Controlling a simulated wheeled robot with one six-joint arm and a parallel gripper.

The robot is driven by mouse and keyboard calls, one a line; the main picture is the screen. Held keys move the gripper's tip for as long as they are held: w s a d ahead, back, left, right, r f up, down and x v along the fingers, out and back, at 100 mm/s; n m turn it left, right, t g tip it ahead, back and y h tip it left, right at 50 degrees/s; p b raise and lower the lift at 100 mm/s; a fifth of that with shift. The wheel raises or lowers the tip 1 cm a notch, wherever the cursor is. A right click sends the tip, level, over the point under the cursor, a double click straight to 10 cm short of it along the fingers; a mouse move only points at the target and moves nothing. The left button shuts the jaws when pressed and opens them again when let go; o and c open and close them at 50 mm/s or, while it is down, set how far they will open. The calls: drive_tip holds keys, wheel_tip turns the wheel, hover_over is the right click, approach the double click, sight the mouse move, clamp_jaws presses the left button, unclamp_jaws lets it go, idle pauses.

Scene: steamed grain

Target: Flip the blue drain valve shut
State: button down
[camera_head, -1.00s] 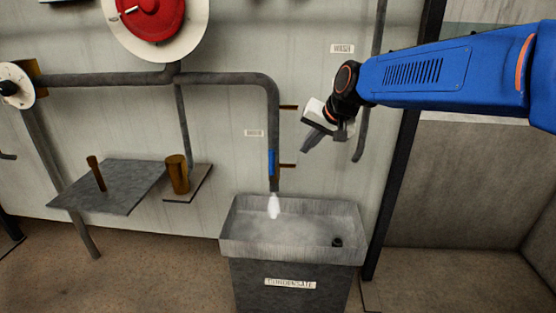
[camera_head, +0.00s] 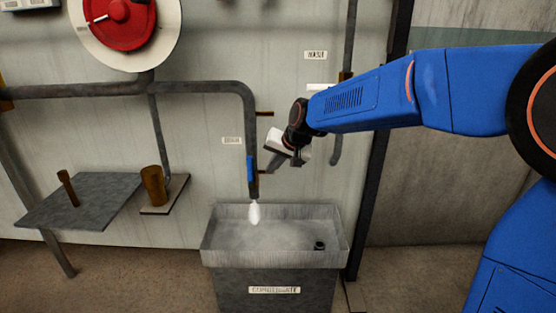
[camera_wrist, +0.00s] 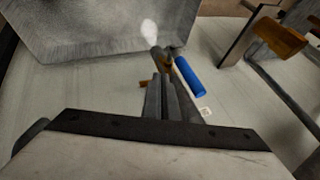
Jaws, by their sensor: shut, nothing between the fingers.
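The blue drain valve handle (camera_head: 250,168) lies along the lower end of a grey vertical pipe, above the basin. White vapour (camera_head: 254,212) comes from the pipe's open end. In the wrist view the blue handle (camera_wrist: 189,77) is just right of my fingertips, and the vapour (camera_wrist: 149,29) is beyond them. My gripper (camera_head: 271,170) is shut and empty, just right of the handle in the head view; it also shows in the wrist view (camera_wrist: 165,75). I cannot tell whether the fingers touch the pipe or handle.
A grey condensate basin (camera_head: 340,240) stands below the pipe. A grey shelf (camera_head: 100,195) with a brown peg and a small shelf with a brown cup (camera_head: 153,185) are to the left. A red wheel (camera_head: 120,22) is at upper left.

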sight(252, 167)
drive_tip(key=a, duration=0.2)
drive_tip(key=w+a, duration=0.1)
drive_tip(key=a, duration=0.1)
drive_tip(key=shift+a+r+h, duration=0.1)
drive_tip(key=shift+a+h, duration=0.3)
drive_tip(key=shift+a, duration=0.05)
idle(0.6)
drive_tip(key=shift+a+r+n+h, duration=0.15)
drive_tip(key=shift+a+n+h, duration=0.15)
drive_tip(key=shift+a+h, duration=0.35)
drive_tip(key=a+f+n+h, duration=0.3)
drive_tip(key=a+f+h, duration=0.5)
drive_tip(key=a+h, duration=0.4)
drive_tip(key=shift+w, duration=0.2)
